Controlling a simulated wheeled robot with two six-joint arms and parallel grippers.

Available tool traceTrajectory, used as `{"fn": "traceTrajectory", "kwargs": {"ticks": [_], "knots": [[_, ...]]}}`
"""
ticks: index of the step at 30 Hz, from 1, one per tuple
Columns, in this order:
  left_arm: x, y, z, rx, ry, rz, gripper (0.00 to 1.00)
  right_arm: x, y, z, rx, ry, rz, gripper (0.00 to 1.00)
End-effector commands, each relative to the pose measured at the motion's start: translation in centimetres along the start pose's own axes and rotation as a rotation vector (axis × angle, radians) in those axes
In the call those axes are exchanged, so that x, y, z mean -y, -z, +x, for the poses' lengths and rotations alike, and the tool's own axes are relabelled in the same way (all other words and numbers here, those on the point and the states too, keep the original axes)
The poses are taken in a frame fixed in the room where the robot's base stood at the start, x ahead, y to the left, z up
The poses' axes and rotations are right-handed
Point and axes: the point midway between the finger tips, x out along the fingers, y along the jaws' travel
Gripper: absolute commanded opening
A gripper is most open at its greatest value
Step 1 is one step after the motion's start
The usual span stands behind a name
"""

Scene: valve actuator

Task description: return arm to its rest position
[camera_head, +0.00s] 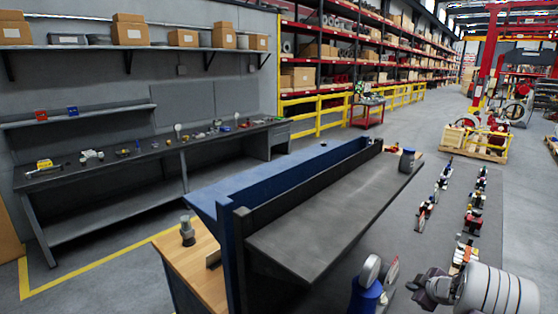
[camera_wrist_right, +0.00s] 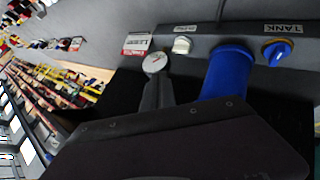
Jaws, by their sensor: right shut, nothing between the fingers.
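My right gripper (camera_head: 420,288) is at the lower right in the head view, shut and empty, with the pale grey arm behind it. It is to the right of a blue cylindrical part (camera_head: 366,298) and a round gauge (camera_head: 370,271), apart from both in that view. In the right wrist view, the blue cylinder (camera_wrist_right: 228,75), the gauge (camera_wrist_right: 155,63), a white knob (camera_wrist_right: 182,45) and a blue-and-yellow knob (camera_wrist_right: 277,52) by a "TANK" label are ahead. The dark gripper body fills the bottom there. My left gripper is not in view.
A dark bench shelf (camera_head: 330,215) with a blue back panel lies left of my right arm. A dark container (camera_head: 407,159) stands at its far end. Rows of small valve parts (camera_head: 474,205) lie on the grey surface beyond the gripper. A red-and-white label (camera_wrist_right: 137,43) is beside the gauge.

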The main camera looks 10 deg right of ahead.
Motion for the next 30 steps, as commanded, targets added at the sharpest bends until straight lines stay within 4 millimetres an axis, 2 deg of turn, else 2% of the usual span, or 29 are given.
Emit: {"fn": "traceTrajectory", "kwargs": {"ticks": [1, 5, 8, 9, 11, 12, 15, 18, 21, 22, 24, 27, 30], "knots": [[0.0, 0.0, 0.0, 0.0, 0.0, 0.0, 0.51, 0.4, 2.0, -0.2, 0.006, -0.017, 0.026, 0.0], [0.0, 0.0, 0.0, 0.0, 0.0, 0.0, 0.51, 2.6, 6.4, -1.3, 0.062, -0.057, 0.146, 0.0], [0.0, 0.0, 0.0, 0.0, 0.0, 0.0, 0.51, 7.2, 9.3, -3.4, 0.147, -0.047, 0.277, 0.0], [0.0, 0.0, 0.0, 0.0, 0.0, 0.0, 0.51, 10.1, 10.2, -4.7, 0.196, -0.024, 0.338, 0.0], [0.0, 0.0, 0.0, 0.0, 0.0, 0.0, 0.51, 14.8, 10.6, -7.0, 0.279, 0.027, 0.424, 0.0], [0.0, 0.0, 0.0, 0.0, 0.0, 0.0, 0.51, 17.9, 10.6, -8.6, 0.331, 0.067, 0.472, 0.0], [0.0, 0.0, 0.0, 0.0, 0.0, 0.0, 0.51, 24.6, 10.3, -12.3, 0.445, 0.168, 0.561, 0.0], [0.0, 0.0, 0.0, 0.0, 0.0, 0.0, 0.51, 30.2, 9.7, -16.0, 0.545, 0.269, 0.624, 0.0], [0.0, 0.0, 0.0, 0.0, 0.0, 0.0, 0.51, 34.9, 9.1, -19.5, 0.628, 0.363, 0.67, 0.0], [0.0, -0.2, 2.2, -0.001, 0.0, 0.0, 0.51, 36.1, 7.9, -18.0, 0.633, 0.365, 0.676, 0.0], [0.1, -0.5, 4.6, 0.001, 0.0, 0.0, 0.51, 37.1, 6.8, -16.1, 0.63, 0.36, 0.677, 0.0], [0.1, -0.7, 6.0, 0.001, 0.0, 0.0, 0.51, 37.8, 6.1, -15.1, 0.629, 0.359, 0.678, 0.0], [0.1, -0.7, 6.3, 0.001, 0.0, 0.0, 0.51, 37.9, 5.9, -14.8, 0.629, 0.358, 0.678, 0.0]]}}
